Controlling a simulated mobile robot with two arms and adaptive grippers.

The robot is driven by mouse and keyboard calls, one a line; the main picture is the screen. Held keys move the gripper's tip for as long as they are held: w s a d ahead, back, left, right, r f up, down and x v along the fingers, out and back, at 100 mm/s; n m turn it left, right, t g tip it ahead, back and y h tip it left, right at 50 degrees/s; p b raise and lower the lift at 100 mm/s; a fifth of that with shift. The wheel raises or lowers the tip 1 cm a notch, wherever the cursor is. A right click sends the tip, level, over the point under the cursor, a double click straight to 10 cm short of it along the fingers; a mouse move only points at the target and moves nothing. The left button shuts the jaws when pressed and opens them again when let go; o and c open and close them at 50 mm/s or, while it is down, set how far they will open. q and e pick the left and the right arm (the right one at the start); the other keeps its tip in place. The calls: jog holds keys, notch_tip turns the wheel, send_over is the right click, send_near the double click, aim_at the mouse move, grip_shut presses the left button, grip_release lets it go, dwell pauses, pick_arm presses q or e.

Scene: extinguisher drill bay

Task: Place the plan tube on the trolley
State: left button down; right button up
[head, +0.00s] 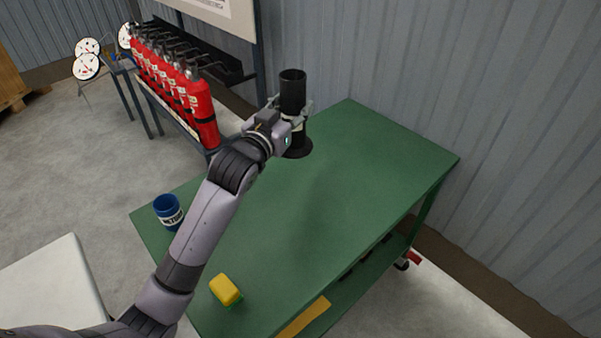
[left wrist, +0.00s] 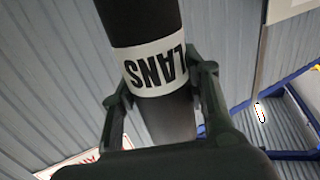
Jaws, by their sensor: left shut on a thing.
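The plan tube (head: 292,88) is black, with a white label that reads "LANS" in the left wrist view (left wrist: 150,68). It is upright at the far end of the green-topped trolley (head: 335,165). My left gripper (head: 290,113) is shut around the tube at its label, one finger on each side. A dark round shape (head: 297,149) lies below the tube on the green top. I cannot tell whether the tube touches the top. My right gripper is not in view.
A blue labelled cup (head: 167,209) and a yellow-and-green sponge (head: 225,290) are on the near left of the green top. Its middle and right are clear. Red extinguishers (head: 200,105) stand in a rack beyond the left edge. A corrugated wall (head: 400,70) is behind.

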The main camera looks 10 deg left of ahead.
aim_at(294, 149)
pick_arm(q)
notch_tip(294, 149, down, 12)
jog(key=shift+r+b, duration=0.1)
jog(key=shift+b, duration=0.35)
notch_tip(294, 149, down, 5)
jog(key=shift+r, duration=0.15)
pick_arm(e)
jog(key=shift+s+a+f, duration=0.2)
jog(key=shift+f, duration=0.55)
pick_arm(q)
jog(key=shift+b, duration=0.3)
jog(key=c, duration=0.9)
grip_release()
jog(key=shift+f, duration=0.2)
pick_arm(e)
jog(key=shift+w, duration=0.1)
